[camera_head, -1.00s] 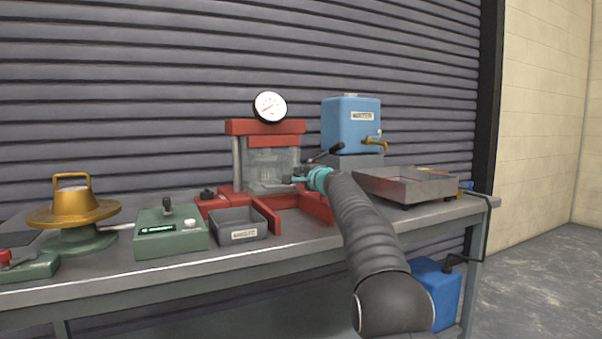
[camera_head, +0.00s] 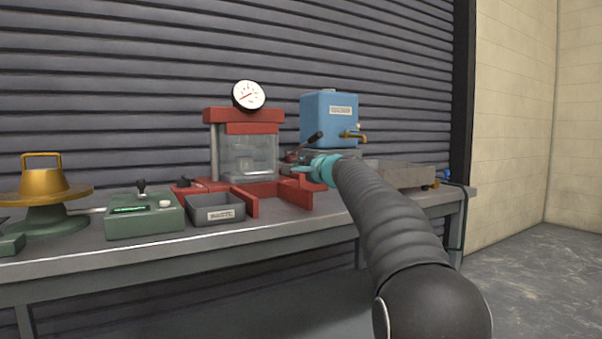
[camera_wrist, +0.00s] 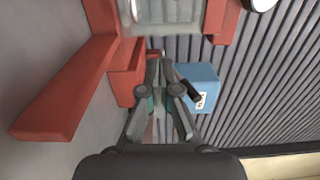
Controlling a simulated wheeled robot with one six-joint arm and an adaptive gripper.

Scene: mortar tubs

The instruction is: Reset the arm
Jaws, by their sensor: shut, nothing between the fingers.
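My arm reaches in from the lower right in the head view. My gripper (camera_head: 289,170) is at its far end, beside the right side of the red press (camera_head: 243,115) and in front of the blue tank (camera_head: 329,119). In the wrist view my gripper (camera_wrist: 160,62) is shut with its fingers together and nothing held. The red press frame (camera_wrist: 75,85) shows to the left there, and the blue tank (camera_wrist: 200,78) lies just right of the fingertips. I cannot tell whether the gripper touches the press.
A grey bin (camera_head: 217,211), a green control box (camera_head: 145,217) and a gold-topped stand (camera_head: 42,190) stand along the bench to the left. A grey metal tray (camera_head: 405,174) is partly behind my arm. The bench's front strip (camera_head: 160,248) is clear.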

